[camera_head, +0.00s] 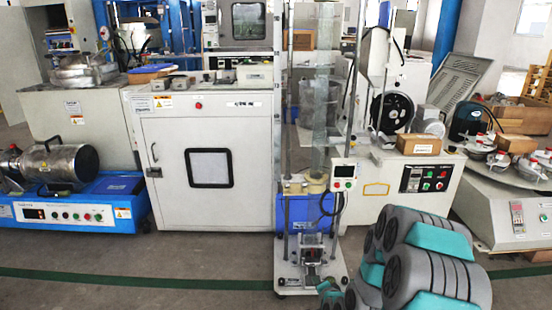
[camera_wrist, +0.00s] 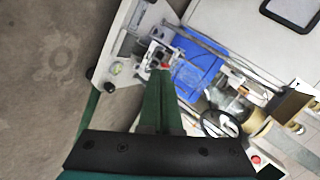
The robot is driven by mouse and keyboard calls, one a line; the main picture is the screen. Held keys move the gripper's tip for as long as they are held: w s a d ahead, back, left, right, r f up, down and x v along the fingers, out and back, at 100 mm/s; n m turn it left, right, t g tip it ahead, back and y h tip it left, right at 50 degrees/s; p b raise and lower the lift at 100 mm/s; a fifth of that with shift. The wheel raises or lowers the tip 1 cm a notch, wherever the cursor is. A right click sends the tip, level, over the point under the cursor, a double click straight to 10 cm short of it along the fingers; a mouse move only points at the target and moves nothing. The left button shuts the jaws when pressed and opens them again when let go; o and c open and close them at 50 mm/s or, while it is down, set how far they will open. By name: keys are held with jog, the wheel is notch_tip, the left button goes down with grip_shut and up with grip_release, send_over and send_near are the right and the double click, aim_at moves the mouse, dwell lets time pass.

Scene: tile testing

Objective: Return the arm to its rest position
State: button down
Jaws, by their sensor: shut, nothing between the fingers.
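My arm (camera_head: 425,255) is folded at the lower right of the head view, its grey and teal links stacked close together. My gripper (camera_wrist: 163,72) shows in the wrist view as green fingers pressed together, with nothing between them. In the head view its end is small and partly hidden low beside the arm, in front of the foot of a tall test stand. The fingers point toward the stand's base (camera_wrist: 122,45); I cannot tell the exact gap.
The tall stand holds a blue box (camera_head: 305,212) and a small control panel (camera_head: 343,175). A white cabinet (camera_head: 210,165) stands behind to the left, and a round-topped machine (camera_head: 510,200) to the right. Grey floor (camera_head: 150,275) with a green stripe is clear at front left.

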jog(key=s+r+n+g+p, duration=0.3)
jog(key=s+r+n+g, duration=0.1)
jog(key=s+r, duration=0.7)
jog(key=s+d+r+n+g+h+p, duration=0.1)
jog(key=s+r+n+g+p, duration=0.2)
jog(key=s+r, duration=0.9)
jog(key=s+r+n+g+h+p, duration=0.1)
jog(key=s+r+n+g, duration=0.4)
jog(key=s+r, duration=0.6)
jog(key=s+g+p, duration=0.1)
jog(key=s, duration=0.9)
jog(key=shift+s+d+r+p, duration=0.15)
jog(key=shift+d+r+p, duration=0.15)
jog(key=shift+p, duration=0.1)
